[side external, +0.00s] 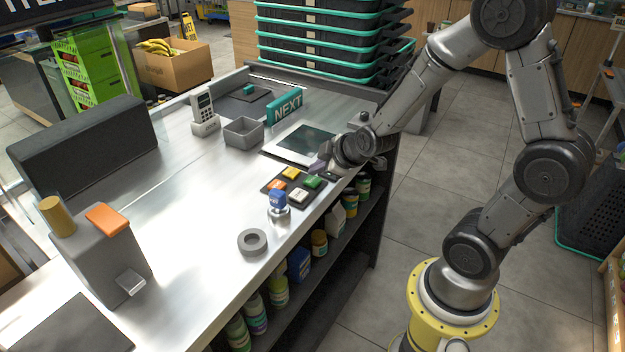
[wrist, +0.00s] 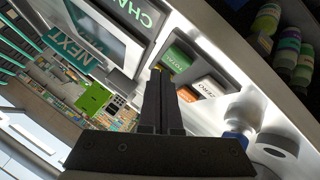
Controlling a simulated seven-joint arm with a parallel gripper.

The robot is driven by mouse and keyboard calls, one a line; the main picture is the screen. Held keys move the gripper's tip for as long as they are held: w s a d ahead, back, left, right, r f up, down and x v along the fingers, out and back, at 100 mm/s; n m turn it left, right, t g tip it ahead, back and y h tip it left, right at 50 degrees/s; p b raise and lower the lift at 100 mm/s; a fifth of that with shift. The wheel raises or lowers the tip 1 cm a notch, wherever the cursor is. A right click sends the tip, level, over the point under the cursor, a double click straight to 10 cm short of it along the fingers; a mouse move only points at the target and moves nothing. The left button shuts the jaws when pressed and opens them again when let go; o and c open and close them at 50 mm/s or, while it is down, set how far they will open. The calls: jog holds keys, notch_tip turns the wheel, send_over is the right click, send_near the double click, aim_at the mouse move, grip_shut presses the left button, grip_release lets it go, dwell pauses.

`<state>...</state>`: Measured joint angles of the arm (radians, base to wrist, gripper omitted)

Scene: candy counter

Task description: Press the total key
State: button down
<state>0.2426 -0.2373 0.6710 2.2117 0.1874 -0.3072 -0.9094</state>
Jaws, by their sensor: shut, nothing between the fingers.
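A dark keypad (side external: 266,181) with four coloured keys sits near the counter's right edge. Its green key (side external: 312,182) also shows in the wrist view (wrist: 177,58), with a short label that seems to read TOTAL. The white key (side external: 298,195) is nearest the edge, beside the orange key (side external: 276,186). The yellow key (side external: 290,173) is mostly hidden behind my fingers in the wrist view. My gripper (side external: 318,167) is shut and empty, close to the keypad's far end. In the wrist view its fingertips (wrist: 159,72) appear beside the green key; contact cannot be told.
A scale or screen plate (side external: 300,144) and a teal NEXT sign (side external: 287,106) stand behind the keypad. A blue-topped stamp (side external: 277,200) and a grey tape ring (side external: 252,242) stand in front. A grey bin (side external: 243,132) is to the left. The counter's middle is clear.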

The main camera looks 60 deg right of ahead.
aim_at(317, 182)
jog(key=shift+f, duration=0.15)
dwell(0.6)
jog(key=shift+f, duration=0.3)
jog(key=shift+f, duration=0.4)
dwell(0.5)
jog(key=shift+r, duration=0.85)
jog(key=shift+r, duration=2.5)
